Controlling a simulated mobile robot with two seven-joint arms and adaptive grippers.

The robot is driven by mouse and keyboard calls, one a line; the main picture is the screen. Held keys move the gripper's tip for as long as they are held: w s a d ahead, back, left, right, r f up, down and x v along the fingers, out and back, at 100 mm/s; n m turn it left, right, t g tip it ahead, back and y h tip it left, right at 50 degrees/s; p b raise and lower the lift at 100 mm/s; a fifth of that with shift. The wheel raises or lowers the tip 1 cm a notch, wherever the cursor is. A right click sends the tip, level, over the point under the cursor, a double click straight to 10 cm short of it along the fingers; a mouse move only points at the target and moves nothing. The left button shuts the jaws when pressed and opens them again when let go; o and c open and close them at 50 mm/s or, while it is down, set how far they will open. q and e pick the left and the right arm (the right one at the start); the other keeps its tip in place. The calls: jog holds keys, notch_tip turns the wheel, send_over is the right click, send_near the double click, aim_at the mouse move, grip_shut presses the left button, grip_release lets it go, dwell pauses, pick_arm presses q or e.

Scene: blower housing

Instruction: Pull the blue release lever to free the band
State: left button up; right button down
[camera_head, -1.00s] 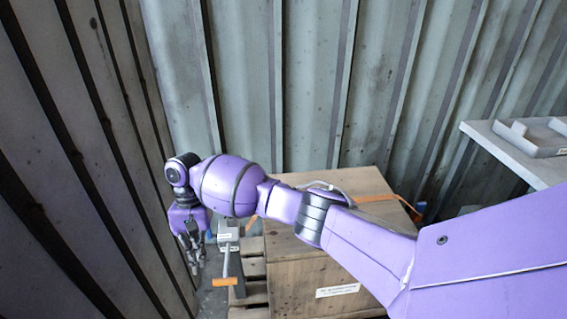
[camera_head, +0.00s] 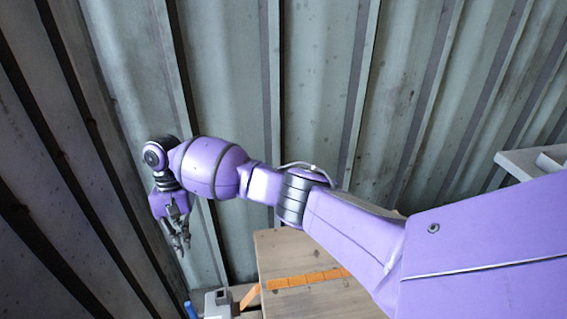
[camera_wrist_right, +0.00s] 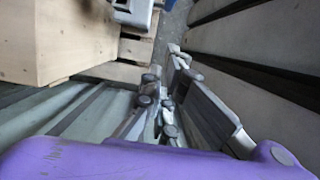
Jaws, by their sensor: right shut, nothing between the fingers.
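An orange band (camera_head: 305,279) runs across the top of a wooden crate (camera_head: 283,248) and down past its left edge. A grey device (camera_head: 218,302) sits beside the crate at the bottom edge of the head view; it also shows at the top of the wrist view (camera_wrist_right: 133,13). A small blue piece (camera_head: 190,310), perhaps the release lever, shows left of the device, mostly cut off by the frame. My right gripper (camera_head: 183,247) is shut and empty, fingers pointing down, above and left of the device and apart from it. It also shows in the wrist view (camera_wrist_right: 178,58).
A ribbed metal wall (camera_head: 320,90) stands behind the crate, and a dark ribbed wall (camera_head: 70,200) stands close to my right gripper on the left. A grey table (camera_head: 520,163) is at the right. My right arm covers part of the crate.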

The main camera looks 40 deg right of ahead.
pick_arm(q)
jog(key=shift+s+a+r+p, duration=0.15)
jog(key=shift+r+p, duration=0.45)
jog(key=shift+p, duration=0.15)
pick_arm(e)
jog(key=s+a+f, duration=0.4)
jog(key=s+f, duration=0.1)
jog(key=f, duration=0.3)
jog(key=shift+s+f+t, duration=0.3)
jog(key=shift+f+t, duration=0.05)
jog(key=shift+t, duration=0.05)
